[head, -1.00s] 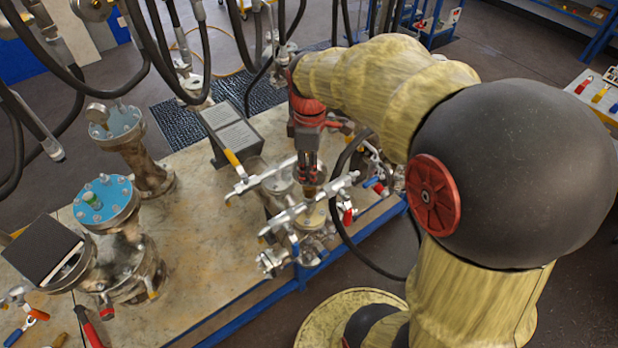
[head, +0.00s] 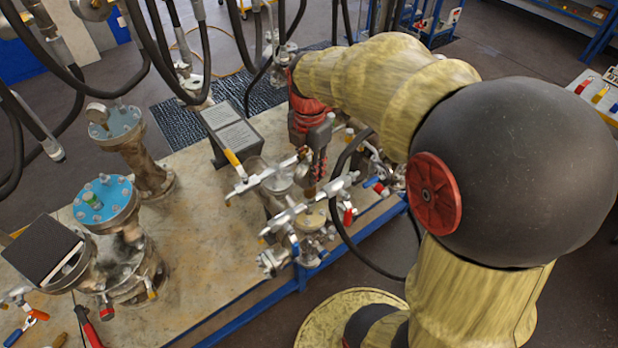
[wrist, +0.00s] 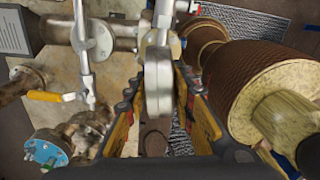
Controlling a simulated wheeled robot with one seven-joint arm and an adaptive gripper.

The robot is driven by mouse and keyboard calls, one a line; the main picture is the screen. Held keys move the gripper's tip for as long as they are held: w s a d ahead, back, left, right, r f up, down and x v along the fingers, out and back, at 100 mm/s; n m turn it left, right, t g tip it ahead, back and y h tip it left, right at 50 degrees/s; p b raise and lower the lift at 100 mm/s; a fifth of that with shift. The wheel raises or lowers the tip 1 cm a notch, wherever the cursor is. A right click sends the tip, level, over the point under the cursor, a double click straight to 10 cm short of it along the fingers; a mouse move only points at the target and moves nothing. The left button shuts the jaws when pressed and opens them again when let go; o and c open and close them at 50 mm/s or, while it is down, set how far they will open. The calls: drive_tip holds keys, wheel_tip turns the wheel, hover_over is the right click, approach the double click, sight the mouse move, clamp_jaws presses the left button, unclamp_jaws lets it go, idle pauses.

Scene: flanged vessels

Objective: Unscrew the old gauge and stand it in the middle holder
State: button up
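The old gauge (wrist: 158,85) shows edge-on as a pale metal disc between the two fingers of my gripper (wrist: 159,80) in the wrist view. In the head view my gripper (head: 318,165) points down over the valve pipework at the bench's right end, and the gauge is mostly hidden there. The stem below the gauge is hard to make out. I cannot pick out the middle holder with certainty.
Silver valve pipes (head: 290,212) with coloured handles stand close around my gripper. A grey slanted board (head: 232,132) stands behind them to the left. Blue-topped flanged vessels (head: 105,200) occupy the bench's left side. Black hoses (head: 240,50) hang above. Bare bench (head: 205,235) lies in the middle.

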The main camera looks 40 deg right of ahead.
drive_tip(key=o, duration=0.4)
drive_tip(key=shift+c, duration=0.2)
drive_tip(key=shift+r, duration=0.1)
wheel_tip(320, 180, up, 12)
drive_tip(key=shift+f, duration=0.1)
drive_tip(key=shift+c, duration=0.4)
